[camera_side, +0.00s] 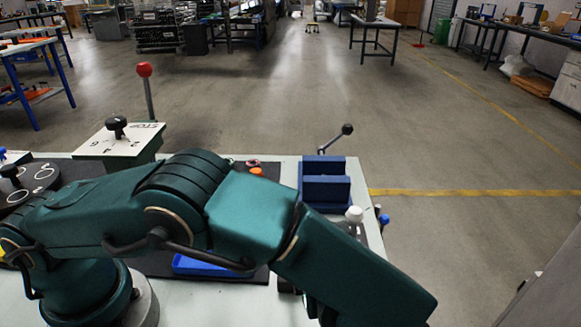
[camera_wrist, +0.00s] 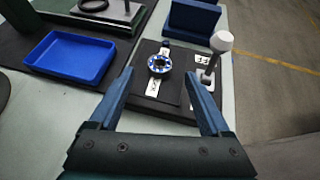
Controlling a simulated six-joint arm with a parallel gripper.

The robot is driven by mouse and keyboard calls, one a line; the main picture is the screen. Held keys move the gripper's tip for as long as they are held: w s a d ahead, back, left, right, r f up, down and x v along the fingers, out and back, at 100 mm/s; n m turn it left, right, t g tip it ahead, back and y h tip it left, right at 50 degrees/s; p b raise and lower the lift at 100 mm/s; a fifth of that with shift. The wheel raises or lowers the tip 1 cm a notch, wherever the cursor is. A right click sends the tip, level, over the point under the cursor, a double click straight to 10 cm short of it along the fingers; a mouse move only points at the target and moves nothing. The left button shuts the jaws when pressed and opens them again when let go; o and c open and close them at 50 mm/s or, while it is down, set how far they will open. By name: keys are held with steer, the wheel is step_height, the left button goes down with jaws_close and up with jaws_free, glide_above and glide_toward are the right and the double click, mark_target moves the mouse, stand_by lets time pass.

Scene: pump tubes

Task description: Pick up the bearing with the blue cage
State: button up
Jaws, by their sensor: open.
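The bearing with the blue cage (camera_wrist: 160,64) shows in the wrist view as a small ring with a blue band and metallic edges. It rests on a dark plate (camera_wrist: 143,87) with a light strip under it. My gripper (camera_wrist: 165,85) is open, its two blue fingers spread to the left and right. The bearing lies beyond the fingertips, between their lines, and nothing is between the fingers. The gap in height between the fingertips and the bearing cannot be told. In the side view my arm hides the bearing and my gripper.
A lever with a white knob (camera_wrist: 221,41) stands right of the bearing, close to the right finger. A blue tray (camera_wrist: 70,57) lies to the left. A blue block (camera_wrist: 191,20) is behind. The table's right edge is near. A red-knobbed lever (camera_side: 145,70) stands at the back left.

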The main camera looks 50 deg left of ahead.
steer(key=shift+x, duration=2.2)
steer(key=shift+c, duration=0.3)
jaws_close()
steer(key=shift+r, duration=0.1)
